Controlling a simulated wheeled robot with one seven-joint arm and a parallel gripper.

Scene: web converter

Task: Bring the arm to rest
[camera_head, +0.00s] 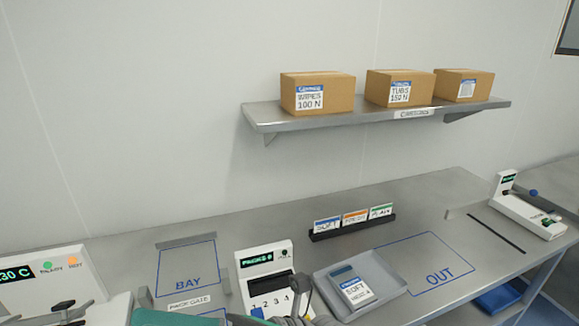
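Parts of my arm (180,318), white and teal, show low at the bottom edge, in front of the bench. Grey and dark pieces beside the teal part are cut off by the frame edge. I cannot make out gripper fingers there, so whether the gripper holds anything does not show. The grey bench (430,195) runs across the view behind the arm.
A grey tray (333,280) holding a SOFT-labelled pack (352,287) stands left of the OUT outline (440,275). A panel (265,262) numbered 1 to 4 stands close behind my arm. A card rack (352,230) and a shelf (285,123) with three cartons are farther back.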

